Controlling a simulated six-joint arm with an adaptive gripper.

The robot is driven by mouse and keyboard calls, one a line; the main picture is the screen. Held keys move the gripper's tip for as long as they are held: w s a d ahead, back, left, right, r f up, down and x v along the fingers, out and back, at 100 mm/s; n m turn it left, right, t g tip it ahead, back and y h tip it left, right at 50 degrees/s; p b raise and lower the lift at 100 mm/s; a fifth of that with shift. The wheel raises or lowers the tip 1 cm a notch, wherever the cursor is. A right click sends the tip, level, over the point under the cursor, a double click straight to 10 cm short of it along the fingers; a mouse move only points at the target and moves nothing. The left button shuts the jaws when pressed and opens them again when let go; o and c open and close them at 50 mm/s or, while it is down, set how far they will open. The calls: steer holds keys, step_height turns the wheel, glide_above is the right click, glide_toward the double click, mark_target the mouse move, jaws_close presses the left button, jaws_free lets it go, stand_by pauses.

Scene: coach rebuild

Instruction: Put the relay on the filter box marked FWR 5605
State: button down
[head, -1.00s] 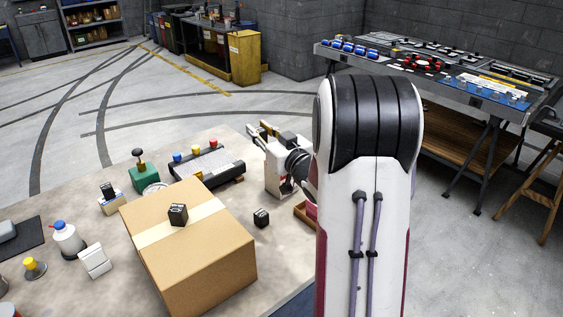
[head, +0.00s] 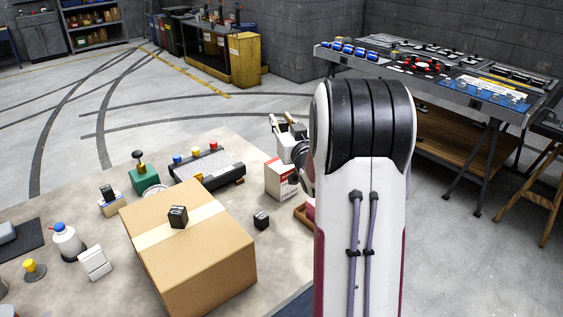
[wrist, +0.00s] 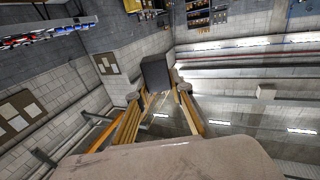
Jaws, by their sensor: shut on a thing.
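My gripper (wrist: 158,92) is shut on a dark grey block (wrist: 156,70), held between its fingertips in the wrist view; it may be a relay, but no marking shows. I cannot read FWR 5605 on either box.
A large cardboard box (head: 205,262) fills the table's front middle, with a black cube (head: 178,217) on top. Another black cube (head: 261,221) lies right of it. A button panel (head: 207,166), green device (head: 144,177), white bottle (head: 68,242) and white box (head: 95,263) stand around.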

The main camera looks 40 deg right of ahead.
steer(key=shift+f, duration=3.1)
steer(key=shift+f, duration=0.1)
steer(key=shift+f, duration=1.8)
steer(key=c, duration=1.8)
jaws_free()
steer(key=shift+f, duration=0.1)
steer(key=shift+v, duration=6.05)
